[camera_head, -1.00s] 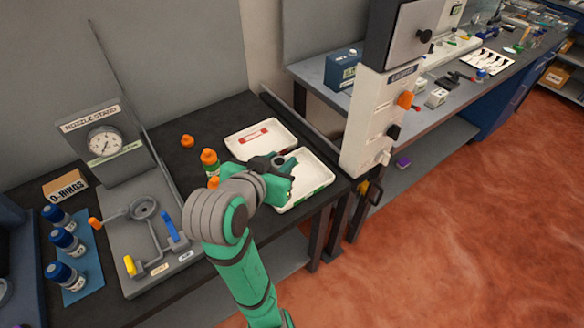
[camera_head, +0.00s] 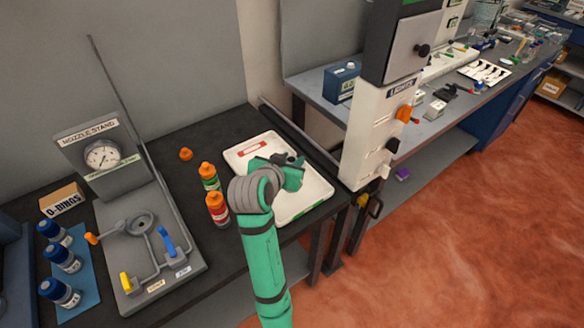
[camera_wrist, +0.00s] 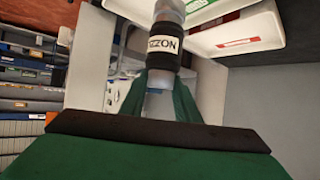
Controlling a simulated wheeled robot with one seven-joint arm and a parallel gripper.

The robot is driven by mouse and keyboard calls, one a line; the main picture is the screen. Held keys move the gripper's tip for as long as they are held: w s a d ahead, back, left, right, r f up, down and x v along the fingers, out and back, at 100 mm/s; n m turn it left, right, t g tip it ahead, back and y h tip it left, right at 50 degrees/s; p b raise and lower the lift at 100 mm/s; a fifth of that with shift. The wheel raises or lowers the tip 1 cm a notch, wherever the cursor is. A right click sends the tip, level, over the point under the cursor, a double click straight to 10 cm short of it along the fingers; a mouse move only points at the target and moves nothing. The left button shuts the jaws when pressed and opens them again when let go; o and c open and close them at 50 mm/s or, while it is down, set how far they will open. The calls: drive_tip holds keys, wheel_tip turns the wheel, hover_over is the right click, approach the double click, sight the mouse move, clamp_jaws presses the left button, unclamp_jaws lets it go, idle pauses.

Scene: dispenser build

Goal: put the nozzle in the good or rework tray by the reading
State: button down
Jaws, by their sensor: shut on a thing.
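My gripper (camera_head: 290,165) is shut on the nozzle, above the two white trays. In the wrist view the nozzle (camera_wrist: 165,42) is a greyish piece with a black band and a partly readable white label, held between green fingers. The red-marked tray (camera_head: 250,149) is at the back left, partly behind my gripper. The green-marked tray (camera_head: 312,206) is in front and to the right, partly hidden by my arm. The nozzle stand's dial (camera_head: 103,155) is at the left; its needle is too small to read surely.
An orange bottle (camera_head: 217,209) and a green-labelled bottle (camera_head: 208,177) stand left of my arm. An orange cap (camera_head: 186,154) lies behind them. Blue-capped bottles (camera_head: 62,258) stand at far left. A white column (camera_head: 375,135) rises right of the trays.

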drive_tip(key=shift+w+f, duration=0.25)
drive_tip(key=shift+w, duration=0.1)
drive_tip(key=shift+w+d+f, duration=0.1)
drive_tip(key=shift+w+f, duration=0.05)
drive_tip(key=shift+f, duration=0.8)
drive_tip(key=shift+w+d+f, duration=0.1)
drive_tip(key=shift+w+f, duration=0.05)
drive_tip(key=shift+f, duration=0.75)
drive_tip(key=shift+a+f, duration=0.1)
drive_tip(key=c, duration=1.3)
unclamp_jaws()
drive_tip(key=shift+f, duration=0.1)
drive_tip(key=shift+c, duration=0.2)
drive_tip(key=shift+s+r, duration=0.15)
drive_tip(key=shift+r, duration=0.05)
drive_tip(key=v, duration=1.1)
drive_tip(key=shift+s, duration=0.35)
